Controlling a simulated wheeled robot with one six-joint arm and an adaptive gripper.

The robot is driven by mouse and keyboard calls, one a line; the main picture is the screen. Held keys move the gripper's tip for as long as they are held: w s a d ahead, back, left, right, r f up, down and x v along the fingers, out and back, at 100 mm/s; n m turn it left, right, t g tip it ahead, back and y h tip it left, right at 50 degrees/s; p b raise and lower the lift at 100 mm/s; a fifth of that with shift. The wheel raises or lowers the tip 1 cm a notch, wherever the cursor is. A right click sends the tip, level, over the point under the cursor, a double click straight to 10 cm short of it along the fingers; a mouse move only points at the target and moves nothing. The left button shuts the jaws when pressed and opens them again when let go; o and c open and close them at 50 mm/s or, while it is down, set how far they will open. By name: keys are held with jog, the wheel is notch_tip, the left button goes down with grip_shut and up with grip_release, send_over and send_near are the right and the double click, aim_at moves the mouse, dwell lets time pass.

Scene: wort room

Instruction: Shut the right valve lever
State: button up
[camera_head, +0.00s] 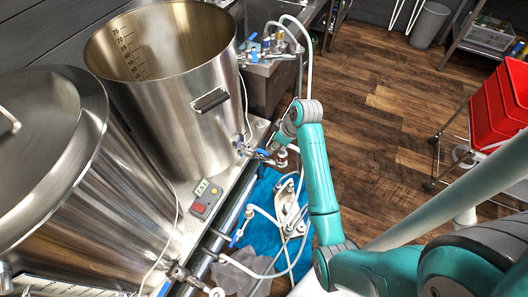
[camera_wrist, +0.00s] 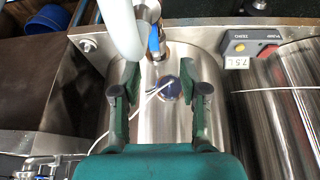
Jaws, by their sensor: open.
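The right valve lever is a small blue handle (camera_wrist: 154,40) in the wrist view, on a metal valve beside a thick white hose. In the head view a blue lever (camera_head: 263,152) shows at the valve low on the open steel kettle (camera_head: 196,115). My gripper (camera_wrist: 160,92) is open and empty in the wrist view, its two dark green fingers apart. The lever lies beyond the fingertips, slightly left of the middle of the gap. In the head view my wrist hangs just right of this valve, and my fingers cannot be made out.
A dark blue round fitting (camera_wrist: 171,88) with a white cable shows between my fingers. The white hose (camera_wrist: 122,28) passes close to the lever. A lidded kettle (camera_head: 85,190) and a red-buttoned display (camera_head: 205,198) stand left. Hoses and a pump (camera_head: 287,205) lie below.

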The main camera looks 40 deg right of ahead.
aim_at(264, 152)
jog(key=x, duration=0.6)
jog(key=d+x, duration=0.1)
jog(key=x, duration=0.2)
jog(key=shift+w+d, duration=0.1)
jog(key=shift+w, duration=0.3)
grip_shut()
